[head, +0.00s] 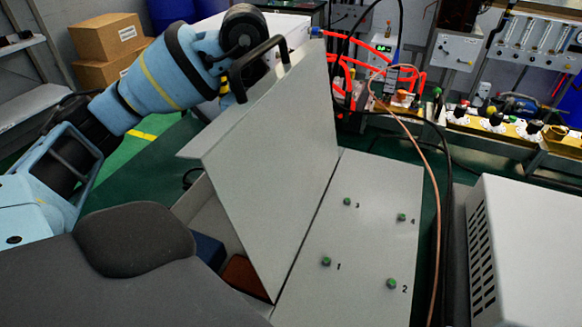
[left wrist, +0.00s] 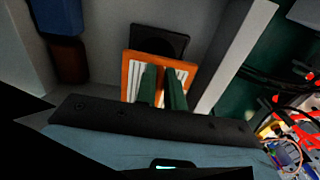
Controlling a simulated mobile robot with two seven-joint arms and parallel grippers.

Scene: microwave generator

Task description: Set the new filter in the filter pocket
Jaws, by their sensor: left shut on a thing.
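In the left wrist view, the new filter (left wrist: 127,78) has an orange frame and white pleats. My left gripper (left wrist: 163,80) is shut on it, its two dark green fingers lying across the pleats. Just beyond the filter is a dark, square-framed recess (left wrist: 160,40), which looks like the filter pocket. The filter overlaps its near edge in this view; I cannot tell whether they touch. In the head view, my left arm reaches over the raised grey lid (head: 265,150), which hides the gripper, the filter and the recess. My right gripper is not in view.
Inside the open housing are a blue block (head: 208,249) and a reddish-brown block (head: 243,275). A grey panel with numbered green knobs (head: 360,235) lies right of the lid. A white vented box (head: 530,250) stands further right. A copper-coloured hose (head: 440,210) runs between them.

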